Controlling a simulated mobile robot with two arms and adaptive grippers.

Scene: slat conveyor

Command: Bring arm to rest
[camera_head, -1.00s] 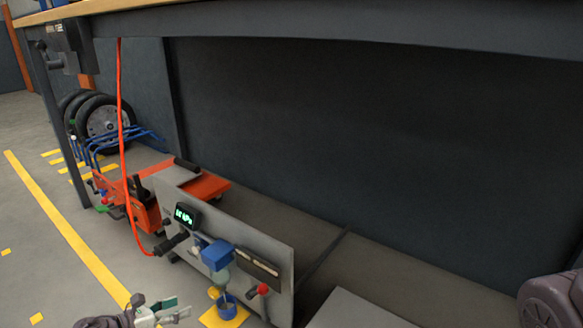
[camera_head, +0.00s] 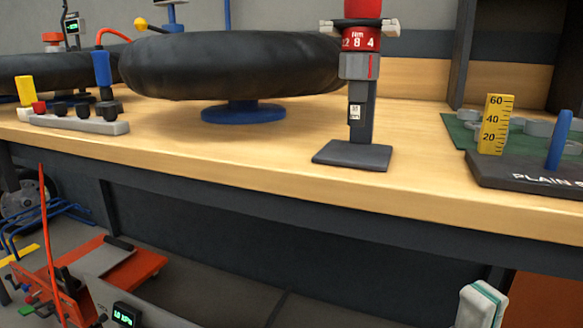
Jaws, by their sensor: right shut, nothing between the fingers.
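My right gripper (camera_head: 481,304) shows at the bottom edge of the head view, right of the middle, as pale fingers with teal edges. It is shut and empty, in front of the dark space below the bench edge. It appears to touch nothing. The rest of my right arm is cut off by the frame. My left gripper is not in view.
The wooden workbench (camera_head: 270,160) crosses the view. It bears a black tyre on a blue stand (camera_head: 232,68), a red-topped gauge post (camera_head: 358,100), a grey rack (camera_head: 75,123) and a black board with a yellow scale (camera_head: 495,125). An orange machine (camera_head: 130,268) stands below.

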